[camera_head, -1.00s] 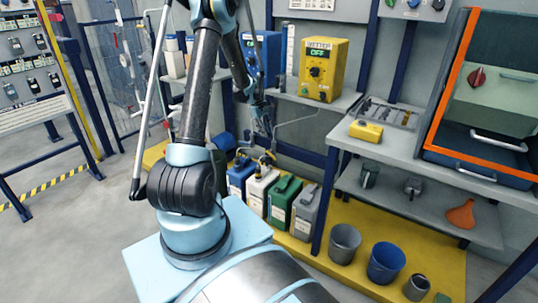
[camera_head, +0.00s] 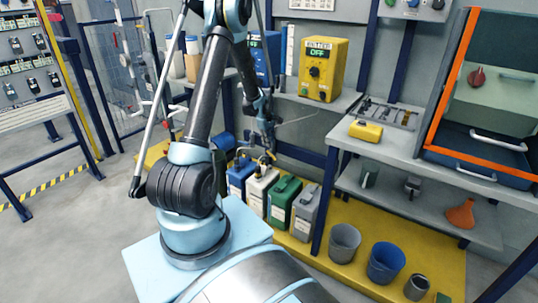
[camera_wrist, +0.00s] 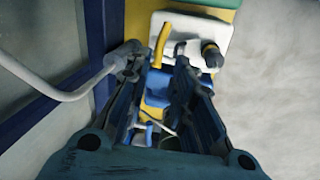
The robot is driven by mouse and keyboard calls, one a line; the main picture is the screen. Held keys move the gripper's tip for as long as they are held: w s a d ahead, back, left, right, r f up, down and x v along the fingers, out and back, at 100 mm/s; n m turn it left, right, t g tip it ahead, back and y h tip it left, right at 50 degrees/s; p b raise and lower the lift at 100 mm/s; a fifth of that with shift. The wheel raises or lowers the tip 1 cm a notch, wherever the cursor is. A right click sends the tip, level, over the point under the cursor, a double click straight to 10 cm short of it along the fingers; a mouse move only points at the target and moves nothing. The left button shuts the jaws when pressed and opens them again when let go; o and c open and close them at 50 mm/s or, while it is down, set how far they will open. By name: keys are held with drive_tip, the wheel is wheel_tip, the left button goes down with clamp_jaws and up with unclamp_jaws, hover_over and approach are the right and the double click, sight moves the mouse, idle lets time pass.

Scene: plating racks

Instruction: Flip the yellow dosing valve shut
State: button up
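In the wrist view, the yellow valve lever (camera_wrist: 162,44) sticks up beyond my fingertips, over a white container. My gripper (camera_wrist: 158,68) is open, with a clear gap and nothing held between the fingers. The lever lies ahead of the gap; I cannot tell whether a finger touches the fitting. In the head view my gripper (camera_head: 266,142) hangs just above the containers, by a small yellow part (camera_head: 271,156); the valve is partly hidden there.
Blue, white (camera_head: 262,187), green (camera_head: 284,200) and grey (camera_head: 304,212) canisters stand in a row below. A yellow dosing controller (camera_head: 323,69) sits on the shelf above. A blue frame rail (camera_head: 300,153) runs behind. A workbench (camera_head: 400,147) stands to the right.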

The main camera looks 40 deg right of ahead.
sight(270, 153)
drive_tip(key=f, duration=0.3)
drive_tip(key=d+f, duration=0.1)
drive_tip(key=f, duration=0.5)
drive_tip(key=shift+w+d, duration=0.15)
drive_tip(key=shift+d, duration=0.05)
clamp_jaws()
